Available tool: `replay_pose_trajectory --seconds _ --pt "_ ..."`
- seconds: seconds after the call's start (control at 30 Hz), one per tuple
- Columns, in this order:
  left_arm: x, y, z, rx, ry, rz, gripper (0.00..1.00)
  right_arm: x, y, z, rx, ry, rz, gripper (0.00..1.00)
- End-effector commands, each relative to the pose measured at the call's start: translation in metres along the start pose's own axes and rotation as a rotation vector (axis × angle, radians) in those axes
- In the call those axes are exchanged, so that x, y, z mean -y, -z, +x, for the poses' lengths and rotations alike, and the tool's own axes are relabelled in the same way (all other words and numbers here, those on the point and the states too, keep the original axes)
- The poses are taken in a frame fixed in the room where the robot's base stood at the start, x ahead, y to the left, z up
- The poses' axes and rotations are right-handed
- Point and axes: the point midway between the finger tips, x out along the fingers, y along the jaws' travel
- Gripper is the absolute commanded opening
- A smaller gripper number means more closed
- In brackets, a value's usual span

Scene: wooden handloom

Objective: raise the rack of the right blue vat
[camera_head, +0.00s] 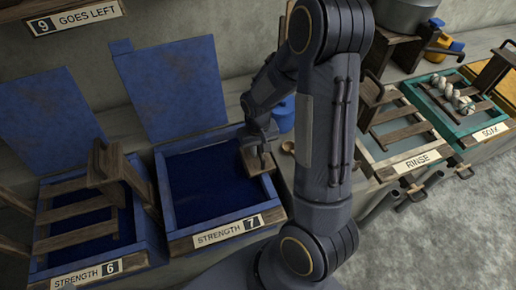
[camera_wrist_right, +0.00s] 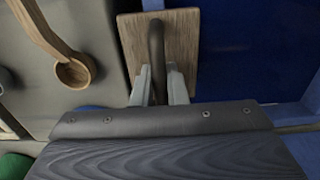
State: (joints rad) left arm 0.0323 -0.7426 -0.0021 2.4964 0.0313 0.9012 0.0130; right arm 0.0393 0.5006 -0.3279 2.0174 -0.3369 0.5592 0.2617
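The right blue vat (camera_head: 163,190), labelled Strength 7, holds dark blue liquid, and its blue lid (camera_head: 172,92) stands open behind it. A wooden plate (camera_wrist_right: 185,72) with a dark upright handle (camera_wrist_right: 156,45) lies at the vat's right edge; it looks like the end of the rack. The rest of the rack does not show and may be under the liquid. My right gripper (camera_head: 262,152) reaches down to this handle. In the right wrist view its pale fingers (camera_wrist_right: 159,82) flank the handle closely and appear shut on it. My left gripper is out of view.
The Strength 6 vat (camera_head: 42,254) with a wooden slatted rack (camera_head: 75,210) is close at left. A wooden ladle (camera_wrist_right: 75,70) lies beside the right vat. Rinse (camera_head: 378,172) and Soak (camera_head: 468,134) vats stand to the right.

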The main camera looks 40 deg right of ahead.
Motion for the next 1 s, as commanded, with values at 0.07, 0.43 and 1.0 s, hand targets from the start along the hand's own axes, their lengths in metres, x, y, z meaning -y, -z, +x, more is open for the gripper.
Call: replay_pose_trajectory --seconds 0.07,0.43,1.0 --pt "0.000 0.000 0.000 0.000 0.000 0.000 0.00 0.000 0.000 0.000 0.000 0.000 0.000 0.00" --pt "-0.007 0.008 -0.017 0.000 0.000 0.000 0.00 0.000 0.000 -0.025 -0.001 0.000 0.001 0.00" --pt "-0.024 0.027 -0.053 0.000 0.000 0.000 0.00 0.000 0.001 -0.082 -0.002 0.000 0.000 0.00"
